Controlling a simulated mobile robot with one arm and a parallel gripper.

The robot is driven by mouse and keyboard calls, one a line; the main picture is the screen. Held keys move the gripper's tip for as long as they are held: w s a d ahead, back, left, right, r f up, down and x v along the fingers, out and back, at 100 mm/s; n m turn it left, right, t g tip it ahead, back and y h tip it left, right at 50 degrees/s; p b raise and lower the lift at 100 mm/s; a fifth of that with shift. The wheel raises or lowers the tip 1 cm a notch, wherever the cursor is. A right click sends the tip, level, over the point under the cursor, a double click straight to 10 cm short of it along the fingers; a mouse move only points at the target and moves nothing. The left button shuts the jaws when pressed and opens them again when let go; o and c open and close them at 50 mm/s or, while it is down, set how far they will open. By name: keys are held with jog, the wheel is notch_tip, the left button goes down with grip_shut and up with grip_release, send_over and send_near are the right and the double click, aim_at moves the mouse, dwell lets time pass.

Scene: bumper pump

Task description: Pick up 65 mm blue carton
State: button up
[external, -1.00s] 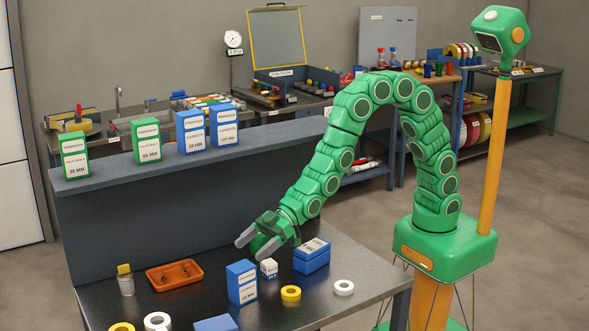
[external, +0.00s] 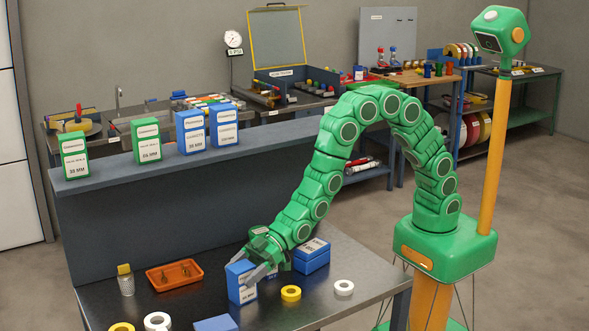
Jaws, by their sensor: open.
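An upright blue carton (external: 237,290) with a white label stands on the dark table; its size print is too small to read. My gripper (external: 246,270) is open and tilted down at this carton's top, with its fingers around the upper part. I cannot tell whether they touch it. Another blue carton (external: 313,262) lies on its side just right of my gripper. A third blue box (external: 215,324) is cut off by the bottom edge. The small white-labelled box behind my gripper is mostly hidden.
An orange tray (external: 174,275) and a yellow-capped jar (external: 125,280) are at left. Tape rolls lie nearby: yellow (external: 291,293), white (external: 344,287), white (external: 157,321). Green and blue cartons stand on the raised shelf (external: 105,186) behind. The table's right side is fairly clear.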

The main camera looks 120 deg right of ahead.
jog(key=shift+w+f, duration=0.2)
jog(key=shift+w, duration=0.15)
jog(key=shift+c, duration=0.3)
jog(key=c, duration=1.1)
jog(key=shift+o, duration=0.2)
jog(key=shift+r, duration=0.15)
